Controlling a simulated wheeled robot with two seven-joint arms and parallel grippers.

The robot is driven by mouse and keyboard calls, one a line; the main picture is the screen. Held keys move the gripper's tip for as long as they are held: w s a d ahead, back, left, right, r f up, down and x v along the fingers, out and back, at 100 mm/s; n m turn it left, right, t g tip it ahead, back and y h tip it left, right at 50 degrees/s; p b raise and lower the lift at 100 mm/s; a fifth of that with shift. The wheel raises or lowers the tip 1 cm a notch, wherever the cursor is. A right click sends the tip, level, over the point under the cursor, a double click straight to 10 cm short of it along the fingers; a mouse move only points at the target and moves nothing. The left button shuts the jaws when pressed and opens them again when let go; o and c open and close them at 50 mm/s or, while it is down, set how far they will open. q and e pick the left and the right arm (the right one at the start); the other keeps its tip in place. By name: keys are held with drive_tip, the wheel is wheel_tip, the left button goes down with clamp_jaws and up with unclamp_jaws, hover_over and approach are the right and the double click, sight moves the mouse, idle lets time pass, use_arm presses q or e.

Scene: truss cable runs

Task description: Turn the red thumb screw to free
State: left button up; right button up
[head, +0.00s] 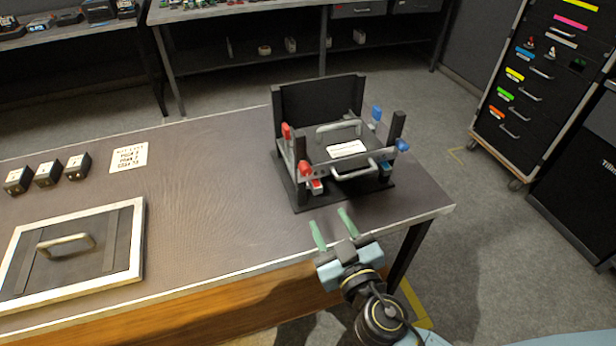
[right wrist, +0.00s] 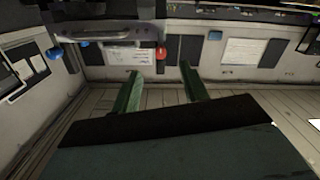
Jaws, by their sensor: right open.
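A dark fixture (head: 340,120) with a grey tray and handles stands on the table's right part. Red knobs sit on its left side: one at the back (head: 286,130), one at the front (head: 305,168), and a small red part (head: 316,185) low at the front. I cannot tell which is the thumb screw. My right gripper (head: 327,216) is open and empty, in front of the fixture and apart from it. In the right wrist view, a red knob (right wrist: 161,53) shows beyond and between the open fingertips (right wrist: 160,68). My left gripper is not in view.
Blue knobs (head: 402,144) sit on the fixture's right side. A framed panel with a handle (head: 120,250), small black blocks (head: 47,173) and a paper card (head: 129,157) lie to the left. The table (head: 220,190) is clear between them and the fixture.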

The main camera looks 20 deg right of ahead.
drive_tip(key=r, duration=0.1)
drive_tip(key=p, duration=0.2)
approach(307, 173)
drive_tip(key=w, duration=0.4)
drive_tip(key=shift+w, duration=0.2)
drive_tip(key=w, duration=0.3)
drive_tip(key=shift+w+a+f, duration=0.1)
drive_tip(key=shift+w+a, duration=0.05)
drive_tip(key=shift+w, duration=0.25)
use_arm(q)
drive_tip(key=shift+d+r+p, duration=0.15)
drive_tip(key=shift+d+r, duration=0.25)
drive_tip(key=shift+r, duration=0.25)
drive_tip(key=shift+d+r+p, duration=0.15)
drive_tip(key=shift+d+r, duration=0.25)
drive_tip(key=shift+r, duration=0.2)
use_arm(e)
drive_tip(key=shift+w, duration=0.6)
drive_tip(key=shift+c, duration=0.4)
clamp_jaws()
drive_tip(key=shift+f, duration=0.1)
